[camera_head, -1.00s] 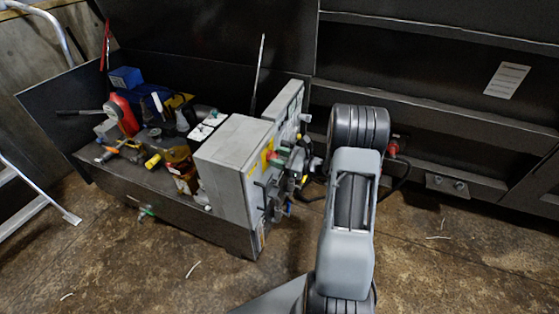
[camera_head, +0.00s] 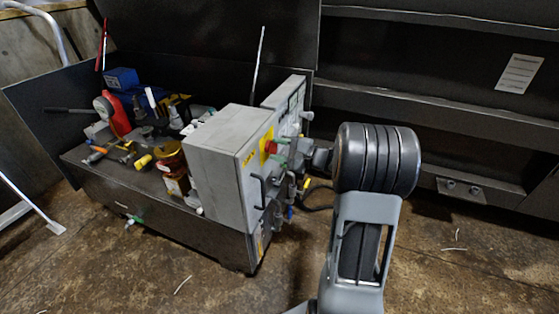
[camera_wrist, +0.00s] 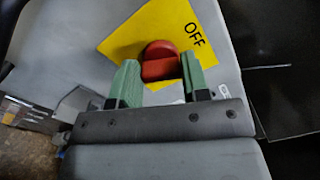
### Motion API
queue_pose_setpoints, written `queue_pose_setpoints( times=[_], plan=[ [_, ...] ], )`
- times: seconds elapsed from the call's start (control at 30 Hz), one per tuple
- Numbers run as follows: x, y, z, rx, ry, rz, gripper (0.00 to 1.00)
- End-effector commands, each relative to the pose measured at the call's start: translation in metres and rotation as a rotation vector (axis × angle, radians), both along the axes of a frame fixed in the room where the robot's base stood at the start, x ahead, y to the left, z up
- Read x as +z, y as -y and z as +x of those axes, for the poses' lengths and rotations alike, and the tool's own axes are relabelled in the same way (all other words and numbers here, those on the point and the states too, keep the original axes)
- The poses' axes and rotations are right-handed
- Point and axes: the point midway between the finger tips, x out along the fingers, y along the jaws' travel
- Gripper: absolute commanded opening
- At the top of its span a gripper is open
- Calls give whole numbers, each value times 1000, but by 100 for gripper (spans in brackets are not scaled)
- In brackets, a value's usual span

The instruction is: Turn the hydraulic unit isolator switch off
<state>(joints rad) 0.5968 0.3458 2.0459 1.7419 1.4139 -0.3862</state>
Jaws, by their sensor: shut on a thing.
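The red isolator switch knob (camera_wrist: 160,62) sits on a yellow plate (camera_wrist: 127,40) lettered OFF, on the grey cabinet (camera_head: 222,160). My gripper (camera_wrist: 159,74) has its two green fingers on either side of the knob and is shut on it. In the head view, the knob (camera_head: 268,144) shows at the cabinet's right face, with my gripper (camera_head: 279,149) close against it. The fingertips are small there and partly hidden. The knob's exact angle is hard to tell.
A black bent handle (camera_head: 259,190) and valves with coloured levers (camera_head: 290,212) are on the cabinet's right face, just below my wrist. A dark bench (camera_head: 165,215) carries tools and a red gauge. A dark steel frame (camera_head: 440,130) stands behind my arm. Floor is open at the front right.

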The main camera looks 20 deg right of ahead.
Motion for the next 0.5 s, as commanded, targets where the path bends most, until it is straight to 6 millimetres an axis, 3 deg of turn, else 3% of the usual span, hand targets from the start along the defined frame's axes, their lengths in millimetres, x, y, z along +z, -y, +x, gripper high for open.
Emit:
queue_pose_setpoints(
  times=[0.03, 0.5],
  plan=[
    [-8, 0, 0, -2, 33, -34, 19],
    [-6, 0, 0, -1, 248, -270, 19]
  ],
)
